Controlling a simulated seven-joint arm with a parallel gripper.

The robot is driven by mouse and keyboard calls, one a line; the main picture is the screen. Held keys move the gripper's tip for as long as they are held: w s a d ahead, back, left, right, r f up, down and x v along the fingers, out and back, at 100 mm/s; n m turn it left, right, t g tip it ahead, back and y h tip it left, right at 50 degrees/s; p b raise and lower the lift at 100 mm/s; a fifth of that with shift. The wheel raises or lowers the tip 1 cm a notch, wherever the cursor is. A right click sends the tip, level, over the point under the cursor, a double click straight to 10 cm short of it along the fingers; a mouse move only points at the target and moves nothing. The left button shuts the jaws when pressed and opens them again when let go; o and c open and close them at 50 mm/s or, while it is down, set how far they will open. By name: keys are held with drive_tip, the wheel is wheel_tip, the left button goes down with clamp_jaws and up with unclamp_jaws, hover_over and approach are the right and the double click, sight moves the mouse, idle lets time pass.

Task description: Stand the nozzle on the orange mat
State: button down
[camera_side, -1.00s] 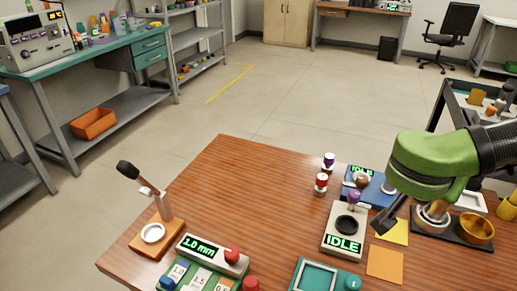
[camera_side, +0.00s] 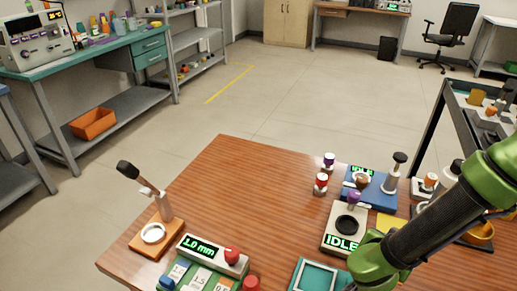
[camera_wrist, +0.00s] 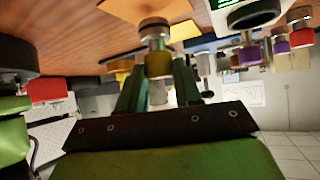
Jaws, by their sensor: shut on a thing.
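The nozzle (camera_wrist: 157,64), a small round piece with a brass-yellow band and a grey metal collar, is between the fingers of my gripper (camera_wrist: 158,72) in the wrist view. My gripper is shut on it. The orange mat (camera_wrist: 135,8) shows at the top edge of the wrist view, just beyond the nozzle's far end. I cannot tell whether the nozzle touches the mat. In the side view my arm covers the orange mat, the nozzle and my fingers.
A grey IDLE station (camera_side: 345,225) with a black ring stands close to my wrist. A blue station (camera_side: 375,190) is behind it, and part of a yellow mat (camera_side: 388,226) shows. A teal-framed tray (camera_side: 316,277) lies at the front. The table's left middle is clear.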

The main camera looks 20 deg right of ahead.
drive_tip(key=shift+f, duration=0.85)
drive_tip(key=shift+f, duration=0.1)
drive_tip(key=c, duration=0.8)
unclamp_jaws()
